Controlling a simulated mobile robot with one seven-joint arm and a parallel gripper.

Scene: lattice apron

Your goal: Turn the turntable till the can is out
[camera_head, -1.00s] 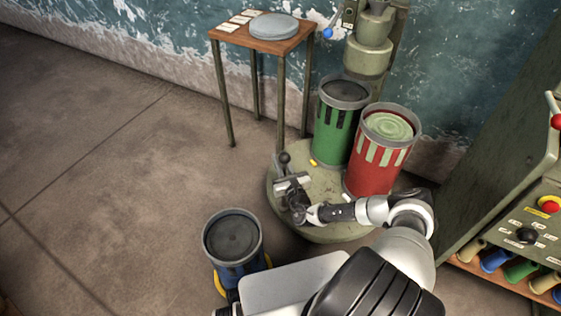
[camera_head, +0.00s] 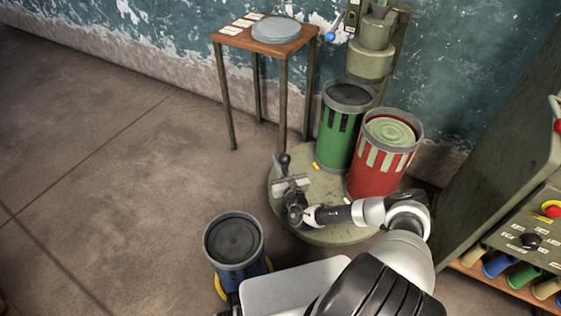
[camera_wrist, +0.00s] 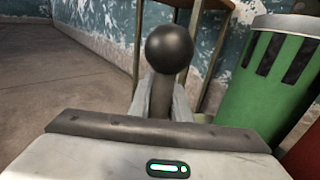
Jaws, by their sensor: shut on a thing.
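The turntable (camera_head: 318,229) is a low round grey-green disc on the floor. A green can (camera_head: 337,140) with a dark top stands at its back. A red can (camera_head: 372,184) with pale stripes and a pale green, ringed top stands to its right. A handle with a black ball knob (camera_head: 285,160) rises at the turntable's left edge. My gripper (camera_head: 290,184) is shut on this handle below the knob. The wrist view shows the knob (camera_wrist: 168,49) above my fingers (camera_wrist: 165,100), and part of the green can (camera_wrist: 262,85) at right.
A dark-topped blue can (camera_head: 234,240) stands on the floor at front left, near the turntable. A small table (camera_head: 233,38) with a grey lid (camera_head: 276,30) stands behind. A dispenser-like machine (camera_head: 371,62) is behind the green can. A control cabinet (camera_head: 490,210) stands at right. Floor at left is clear.

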